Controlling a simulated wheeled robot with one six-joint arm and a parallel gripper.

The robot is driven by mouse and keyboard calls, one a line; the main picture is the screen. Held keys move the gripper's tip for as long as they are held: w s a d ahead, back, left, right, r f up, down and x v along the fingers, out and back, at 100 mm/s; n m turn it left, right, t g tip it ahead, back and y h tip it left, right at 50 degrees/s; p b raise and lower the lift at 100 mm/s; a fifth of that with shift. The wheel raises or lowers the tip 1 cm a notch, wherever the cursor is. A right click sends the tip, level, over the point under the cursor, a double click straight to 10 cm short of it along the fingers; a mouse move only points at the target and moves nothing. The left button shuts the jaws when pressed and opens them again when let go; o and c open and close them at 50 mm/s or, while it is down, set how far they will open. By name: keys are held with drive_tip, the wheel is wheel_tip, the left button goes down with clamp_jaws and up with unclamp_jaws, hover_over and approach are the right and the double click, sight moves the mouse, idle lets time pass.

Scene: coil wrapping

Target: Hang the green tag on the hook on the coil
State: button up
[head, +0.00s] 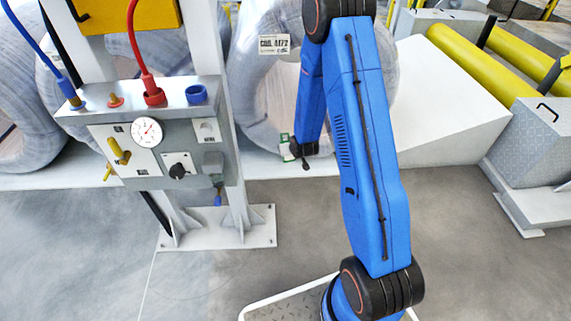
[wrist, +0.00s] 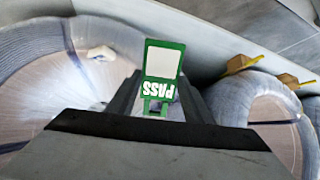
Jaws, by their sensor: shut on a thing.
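My gripper (head: 303,149) is low in front of the wrapped coil (head: 262,85) in the head view. The green tag (head: 286,148) shows as a small green outline at its left. In the wrist view my gripper (wrist: 157,108) is shut on the green tag (wrist: 163,62), which has a pale blank panel and the word PASS upside down. A small pale piece (wrist: 101,53) sticks out on the coil (wrist: 40,52) at left; it may be the hook, but I cannot tell. The tag looks apart from it. My arm hides part of the coil in the head view.
A grey panel (head: 190,130) with a gauge, hoses and valves stands on a white post left of my arm. More wrapped coils (head: 40,90) lie behind it. A white sloped block (head: 440,110) and yellow rollers (head: 480,65) are at right. Grey floor is free in front.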

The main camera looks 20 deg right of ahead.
drive_tip(key=d+r+m+t+h, duration=0.1)
drive_tip(key=d+r+t, duration=0.3)
drive_tip(key=r, duration=0.8)
drive_tip(key=d+r+m+t+h, duration=0.15)
drive_tip(key=d+r, duration=0.45)
drive_tip(key=r, duration=0.7)
drive_tip(key=d+r+t+h, duration=0.25)
drive_tip(key=d+r, duration=0.35)
drive_tip(key=r, duration=0.6)
drive_tip(key=f+x, duration=0.1)
drive_tip(key=x, duration=0.8)
drive_tip(key=shift+a+y, duration=0.2)
drive_tip(key=shift+y, duration=0.1)
drive_tip(key=shift+w+f, duration=0.1)
drive_tip(key=o, duration=1.2)
